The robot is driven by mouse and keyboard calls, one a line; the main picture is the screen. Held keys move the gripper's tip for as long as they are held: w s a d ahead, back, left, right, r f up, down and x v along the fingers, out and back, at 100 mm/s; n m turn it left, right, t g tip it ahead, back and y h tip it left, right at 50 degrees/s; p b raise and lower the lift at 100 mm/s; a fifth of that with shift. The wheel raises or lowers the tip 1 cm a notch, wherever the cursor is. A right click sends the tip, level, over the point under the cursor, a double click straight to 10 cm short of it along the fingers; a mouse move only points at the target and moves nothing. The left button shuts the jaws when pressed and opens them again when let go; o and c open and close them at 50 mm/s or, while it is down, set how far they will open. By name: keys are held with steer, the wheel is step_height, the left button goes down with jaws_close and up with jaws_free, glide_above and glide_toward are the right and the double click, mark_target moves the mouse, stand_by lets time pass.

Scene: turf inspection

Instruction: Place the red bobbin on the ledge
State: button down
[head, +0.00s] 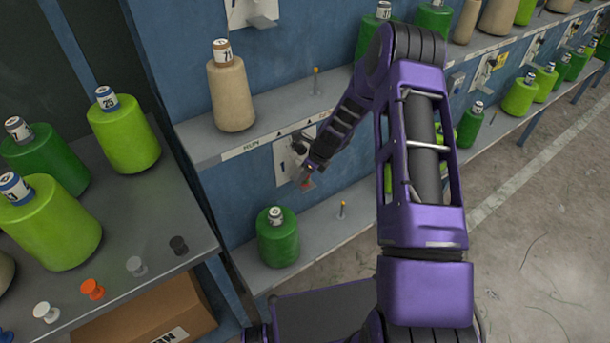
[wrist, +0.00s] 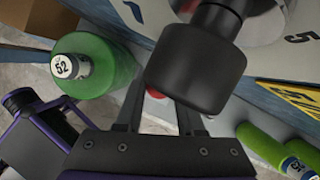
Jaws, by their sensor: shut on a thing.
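My gripper (head: 306,178) is at the blue wall, just below the upper shelf and in front of a pale numbered plate. It is shut on the red bobbin (head: 307,185), which shows only as a small reddish patch at the fingertips. In the wrist view my gripper (wrist: 157,110) has its fingers pointing up the picture, and a bit of the red bobbin (wrist: 155,93) shows between them. A black knob (wrist: 197,75) on a shiny disc hides most of it. I cannot tell which surface is the ledge, or whether the bobbin touches anything.
A beige cone (head: 231,90) stands on the upper shelf (head: 203,144). The left table holds green cones and small bobbins, one orange (head: 92,289).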

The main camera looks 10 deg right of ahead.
steer(key=shift+f, duration=0.25)
steer(key=c, duration=0.5)
jaws_free()
steer(key=shift+r, duration=0.1)
steer(key=shift+r, duration=0.1)
steer(key=shift+d+r, duration=0.1)
steer(key=shift+r, duration=0.25)
steer(key=p+v, duration=0.1)
steer(key=v, duration=1)
steer(key=shift+s+r, duration=0.1)
steer(key=shift+r, duration=0.1)
